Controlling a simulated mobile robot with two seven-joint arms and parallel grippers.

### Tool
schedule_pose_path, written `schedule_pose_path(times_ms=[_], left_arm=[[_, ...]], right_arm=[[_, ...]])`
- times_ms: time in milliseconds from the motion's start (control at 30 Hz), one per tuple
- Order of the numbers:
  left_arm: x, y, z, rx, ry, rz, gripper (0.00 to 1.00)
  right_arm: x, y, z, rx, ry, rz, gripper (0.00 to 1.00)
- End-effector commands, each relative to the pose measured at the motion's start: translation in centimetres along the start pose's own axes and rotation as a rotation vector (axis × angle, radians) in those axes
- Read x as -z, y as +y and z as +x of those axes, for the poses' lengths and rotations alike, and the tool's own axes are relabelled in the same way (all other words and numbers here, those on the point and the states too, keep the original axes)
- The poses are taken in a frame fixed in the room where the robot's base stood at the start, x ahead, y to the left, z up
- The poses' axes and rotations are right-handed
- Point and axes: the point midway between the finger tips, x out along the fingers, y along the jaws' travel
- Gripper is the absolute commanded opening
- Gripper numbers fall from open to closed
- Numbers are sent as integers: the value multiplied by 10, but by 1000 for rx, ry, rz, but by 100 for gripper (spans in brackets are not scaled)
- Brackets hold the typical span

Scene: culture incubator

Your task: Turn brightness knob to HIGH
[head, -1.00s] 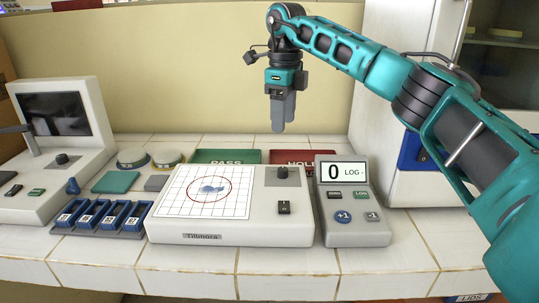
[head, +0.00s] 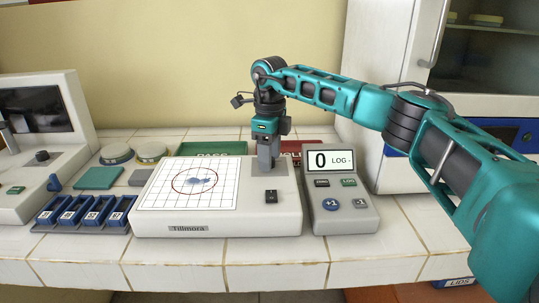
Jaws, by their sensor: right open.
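The white light box marked Tillmora (head: 255,222) stands on the tiled counter, with a gridded panel (head: 160,200) showing a red circle around a bluish patch. My left gripper is out of view.
A counter device (head: 345,218) reading 0 stands close to the right of the box. Green PASS (head: 212,148) and red HOLD (head: 312,150) trays lie behind. Blue slide holders (head: 85,213), a teal pad (head: 98,178) and round dishes (head: 151,150) are left. A screen unit (head: 40,190) stands far left.

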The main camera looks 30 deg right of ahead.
Motion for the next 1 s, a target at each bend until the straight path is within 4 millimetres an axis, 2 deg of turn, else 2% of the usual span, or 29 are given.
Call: schedule_pose_path(times_ms=[233, 800, 1000], left_arm=[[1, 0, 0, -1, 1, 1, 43], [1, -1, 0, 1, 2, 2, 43], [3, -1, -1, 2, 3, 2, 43]], right_arm=[[0, 0, 1, 0, 0, 0, 53], [0, 0, 0, -1, 0, 0, 0], [0, 0, -1, -1, 0, 12, 0]])
